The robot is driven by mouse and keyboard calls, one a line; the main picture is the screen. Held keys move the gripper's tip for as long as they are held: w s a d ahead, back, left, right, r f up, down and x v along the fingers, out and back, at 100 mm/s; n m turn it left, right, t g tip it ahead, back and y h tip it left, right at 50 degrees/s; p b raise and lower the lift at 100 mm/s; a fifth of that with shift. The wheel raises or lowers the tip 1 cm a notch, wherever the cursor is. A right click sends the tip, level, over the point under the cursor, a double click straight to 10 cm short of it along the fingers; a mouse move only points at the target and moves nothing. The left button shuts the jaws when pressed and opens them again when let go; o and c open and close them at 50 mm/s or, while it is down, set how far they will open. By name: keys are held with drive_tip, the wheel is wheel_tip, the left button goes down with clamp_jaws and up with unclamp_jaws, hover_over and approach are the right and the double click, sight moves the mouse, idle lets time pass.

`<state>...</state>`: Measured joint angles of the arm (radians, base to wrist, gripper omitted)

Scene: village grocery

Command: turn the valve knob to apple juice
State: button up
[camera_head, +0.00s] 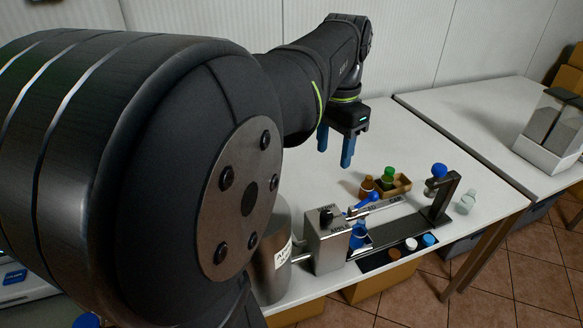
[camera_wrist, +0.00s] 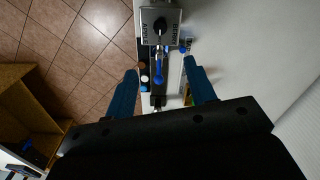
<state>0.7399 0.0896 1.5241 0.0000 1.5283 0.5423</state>
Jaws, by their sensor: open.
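The valve is a metal box (camera_head: 328,243) at the table's front edge with a black knob (camera_head: 326,215) on it. In the head view one front label seems to read APPLE.
A metal tank (camera_head: 270,270) with a partly hidden label stands left of the box. A cardboard tray (camera_head: 403,185) with brown- and green-capped bottles is behind. Loose caps (camera_head: 411,244) lie in front. The table's back is clear.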

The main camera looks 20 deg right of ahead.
drive_tip(key=n, duration=1.7)
approach(327, 214)
wheel_tip(327, 214, down, 8)
drive_tip(key=shift+f, duration=0.25)
drive_tip(key=c, duration=1)
